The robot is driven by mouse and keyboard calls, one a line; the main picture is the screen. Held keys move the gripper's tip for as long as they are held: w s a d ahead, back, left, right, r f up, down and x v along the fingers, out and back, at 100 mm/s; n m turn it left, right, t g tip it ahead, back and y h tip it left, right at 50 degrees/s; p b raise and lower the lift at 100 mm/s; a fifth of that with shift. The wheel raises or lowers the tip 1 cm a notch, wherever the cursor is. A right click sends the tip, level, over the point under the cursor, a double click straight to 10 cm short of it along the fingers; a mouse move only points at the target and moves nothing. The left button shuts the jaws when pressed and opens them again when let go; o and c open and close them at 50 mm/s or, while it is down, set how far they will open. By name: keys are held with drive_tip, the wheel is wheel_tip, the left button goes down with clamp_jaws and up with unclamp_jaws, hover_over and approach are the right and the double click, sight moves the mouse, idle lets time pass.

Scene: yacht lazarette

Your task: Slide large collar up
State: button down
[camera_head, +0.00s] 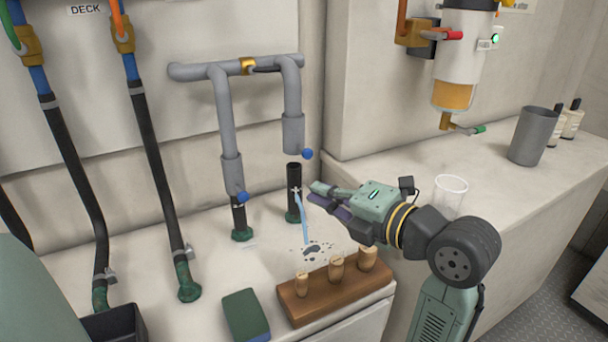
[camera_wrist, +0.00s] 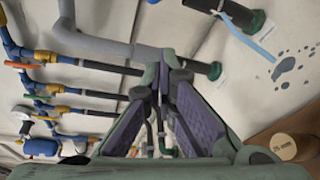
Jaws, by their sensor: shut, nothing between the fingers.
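Two grey sliding collars hang on the legs of a grey pipe. The left collar (camera_head: 232,174) reaches down over a black stub (camera_head: 239,216). The right collar (camera_head: 293,134) sits higher, with a gap above its open black stub (camera_head: 294,188). Each collar has a blue knob; I cannot tell which one is the large collar. A light blue streak (camera_head: 302,218) runs from the right stub towards dark wet spots. My gripper (camera_head: 314,193) is shut and empty, just right of the right stub. In the wrist view its fingertips (camera_wrist: 157,72) meet in front of the grey piping.
A wooden block (camera_head: 330,292) with three wooden plugs and a green pad (camera_head: 246,315) lie in front on the bench. Black hoses (camera_head: 157,165) run down at the left. A clear cup (camera_head: 450,195) and grey canister (camera_head: 534,135) stand on the right counter.

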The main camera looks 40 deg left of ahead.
sight(298, 137)
drive_tip(key=w+a+n+p, duration=0.3)
drive_tip(key=a+p, duration=0.1)
drive_tip(key=a, duration=0.4)
drive_tip(key=shift+w+a+g, duration=0.2)
drive_tip(key=shift+w+g, duration=0.1)
idle(0.5)
drive_tip(key=shift+w+d+r+b, duration=0.15)
drive_tip(key=shift+w+r+b, duration=0.15)
drive_tip(key=shift+r+b, duration=0.25)
